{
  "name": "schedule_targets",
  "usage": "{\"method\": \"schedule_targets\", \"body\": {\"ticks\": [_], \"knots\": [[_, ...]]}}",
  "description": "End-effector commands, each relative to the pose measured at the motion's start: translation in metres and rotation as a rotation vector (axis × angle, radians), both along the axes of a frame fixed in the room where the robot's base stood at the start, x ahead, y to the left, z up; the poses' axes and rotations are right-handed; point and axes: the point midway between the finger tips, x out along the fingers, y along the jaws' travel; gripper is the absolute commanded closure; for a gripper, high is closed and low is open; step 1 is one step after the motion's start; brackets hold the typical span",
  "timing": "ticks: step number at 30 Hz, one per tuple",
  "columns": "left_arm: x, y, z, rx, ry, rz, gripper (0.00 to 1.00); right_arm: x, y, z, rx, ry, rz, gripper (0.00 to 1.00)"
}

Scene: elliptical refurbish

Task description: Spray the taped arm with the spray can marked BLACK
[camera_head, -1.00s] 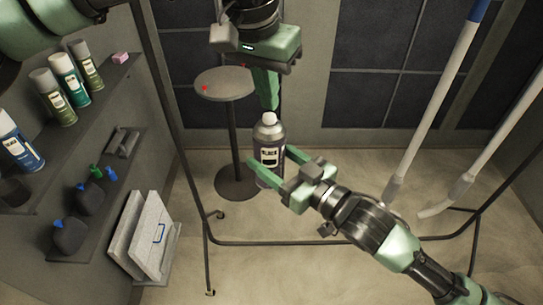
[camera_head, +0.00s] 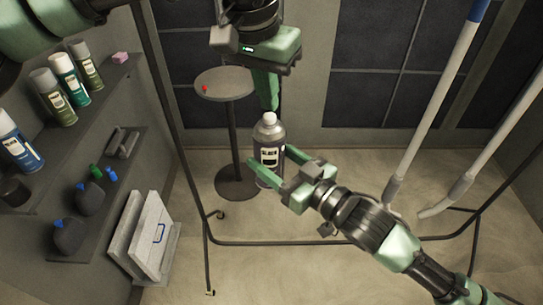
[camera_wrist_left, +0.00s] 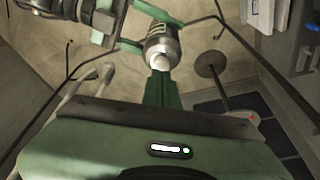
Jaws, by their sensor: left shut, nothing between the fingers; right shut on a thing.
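The spray can marked BLACK (camera_head: 268,149) is grey with a white cap and a dark label, upright in the middle of the head view. My right gripper (camera_head: 270,166) is shut on it, one finger on each side. My left gripper (camera_head: 269,105) is shut and empty, with its fingertips just above the cap or touching it; I cannot tell which. The can also shows in the left wrist view (camera_wrist_left: 160,47), beyond my left fingers (camera_wrist_left: 160,78). A long white arm with a blue band (camera_head: 432,108) at its top slants at the right; it may be the taped arm.
A second white arm (camera_head: 494,144) slants beside it. A dark rack frame (camera_head: 300,243) stands around the middle. A round stool (camera_head: 224,84) is behind the can. Left shelves hold several cans (camera_head: 68,80) and small bottles (camera_head: 67,236). White panels (camera_head: 150,237) lean below.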

Motion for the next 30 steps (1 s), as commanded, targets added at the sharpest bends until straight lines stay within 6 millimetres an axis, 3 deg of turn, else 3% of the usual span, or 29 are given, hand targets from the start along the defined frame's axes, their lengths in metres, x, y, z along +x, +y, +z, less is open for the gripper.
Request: {"method": "schedule_targets", "body": {"ticks": [19,30], "knots": [[0.000,0.000,-0.020,0.001,0.002,0.001,1.00,0.000,0.000,0.003,0.004,-0.005,0.001,1.00],[-0.001,0.000,-0.021,0.002,0.003,0.000,1.00,0.000,0.001,0.005,0.006,-0.011,0.003,1.00]]}}
